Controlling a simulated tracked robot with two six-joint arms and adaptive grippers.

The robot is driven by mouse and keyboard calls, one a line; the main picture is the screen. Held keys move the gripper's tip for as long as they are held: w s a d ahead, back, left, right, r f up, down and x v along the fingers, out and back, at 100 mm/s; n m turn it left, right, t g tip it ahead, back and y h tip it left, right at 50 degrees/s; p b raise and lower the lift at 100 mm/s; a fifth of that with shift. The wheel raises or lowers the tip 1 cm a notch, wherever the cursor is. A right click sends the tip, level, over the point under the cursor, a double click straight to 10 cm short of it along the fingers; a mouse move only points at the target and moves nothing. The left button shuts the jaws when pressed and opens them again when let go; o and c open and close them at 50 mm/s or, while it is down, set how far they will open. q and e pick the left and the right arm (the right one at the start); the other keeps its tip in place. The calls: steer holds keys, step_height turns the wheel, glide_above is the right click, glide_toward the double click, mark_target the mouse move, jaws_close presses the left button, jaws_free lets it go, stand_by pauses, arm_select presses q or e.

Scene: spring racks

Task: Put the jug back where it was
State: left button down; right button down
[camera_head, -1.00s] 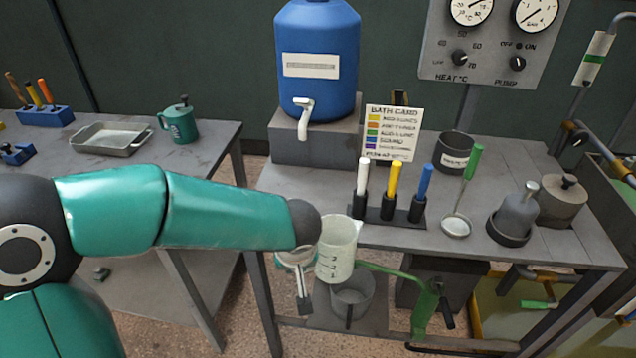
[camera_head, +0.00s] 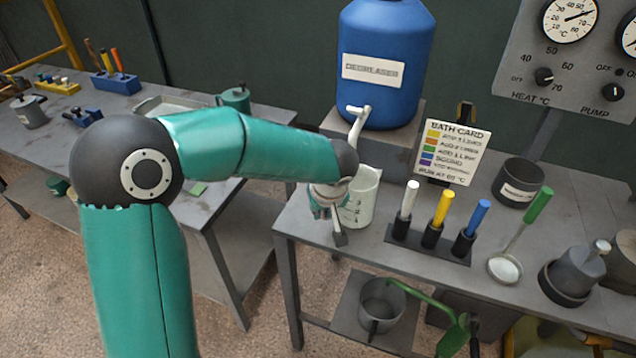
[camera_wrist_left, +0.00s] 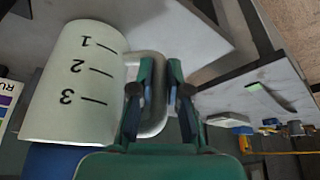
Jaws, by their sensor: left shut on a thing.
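The jug (camera_head: 362,198) is a pale, cream-white measuring jug with black marks, over the left front part of the bench, below and in front of the blue drum's tap. In the left wrist view the jug (camera_wrist_left: 75,85) shows upside down, with the marks 1, 2 and 3. My left gripper (camera_head: 330,205) is at the jug's left side. In the left wrist view its fingers (camera_wrist_left: 160,75) are shut on the jug's grey handle. I cannot tell whether the jug's base touches the bench top. My right gripper is not in view.
The blue degreaser drum (camera_head: 387,70) stands on a grey block, with its tap (camera_head: 359,118) close to the jug. Right of the jug are a rack of coloured handles (camera_head: 428,245), a bath card (camera_head: 452,152) and a ladle (camera_head: 505,265). A side table with a tray stands left.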

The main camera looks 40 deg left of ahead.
arm_select(q)
steer(key=w+a+p, duration=0.1)
steer(key=w+a, duration=0.1)
steer(key=shift+w+a+r, duration=0.1)
steer(key=shift+w+a, duration=0.25)
steer(key=shift+w, duration=0.05)
steer(key=w+a+p, duration=0.2)
steer(key=shift+w+a, duration=0.3)
steer(key=shift+a, duration=0.1)
steer(key=shift+s+d+f, duration=0.1)
steer(key=shift+f, duration=0.7)
steer(key=shift+f, duration=0.15)
steer(key=c, duration=1.2)
jaws_free()
steer(key=shift+o, duration=0.2)
